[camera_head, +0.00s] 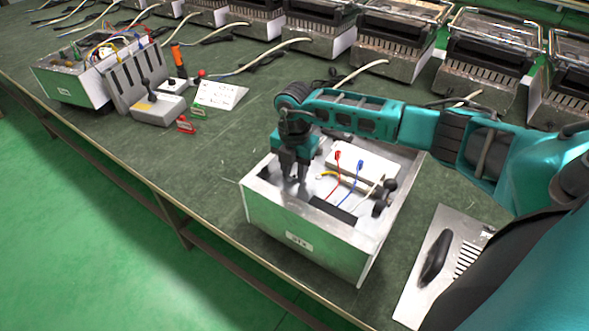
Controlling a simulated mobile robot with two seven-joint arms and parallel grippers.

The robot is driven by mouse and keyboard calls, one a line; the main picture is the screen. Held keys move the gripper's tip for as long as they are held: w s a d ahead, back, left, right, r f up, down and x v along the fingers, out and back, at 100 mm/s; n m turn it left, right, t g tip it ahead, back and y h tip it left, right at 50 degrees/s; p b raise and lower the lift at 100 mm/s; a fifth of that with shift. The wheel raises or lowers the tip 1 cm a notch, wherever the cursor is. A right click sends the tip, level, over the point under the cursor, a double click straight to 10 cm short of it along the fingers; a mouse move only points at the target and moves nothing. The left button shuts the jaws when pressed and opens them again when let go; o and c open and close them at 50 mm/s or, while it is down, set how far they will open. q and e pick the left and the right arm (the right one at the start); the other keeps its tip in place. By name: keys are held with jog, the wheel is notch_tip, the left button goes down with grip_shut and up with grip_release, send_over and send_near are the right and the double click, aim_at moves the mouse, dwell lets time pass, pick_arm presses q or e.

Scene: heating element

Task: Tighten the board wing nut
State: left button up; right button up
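An open metal box (306,240) with a label on its front stands near the table's front edge. Inside it is a pale board or block (365,163), with red (335,170) and blue (357,178) wires running in front of it. My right gripper (296,184) points down into the box's left side, close to its inner floor. The fingertips are small and dark here, so I cannot tell whether they are apart or hold anything. The board wing nut cannot be made out; the gripper may hide it. My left gripper is not in view.
A metal panel with a black handle (436,256) lies right of the box. A second open box (72,84), a grey tool holder (132,76) and a joystick unit (158,107) stand at the left. Several heater units (392,38) line the back. The table (215,150) is clear left of the near box.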

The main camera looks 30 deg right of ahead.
aim_at(294, 177)
jog(key=shift+o, duration=1)
notch_tip(294, 177, up, 13)
jog(key=shift+p, duration=0.4)
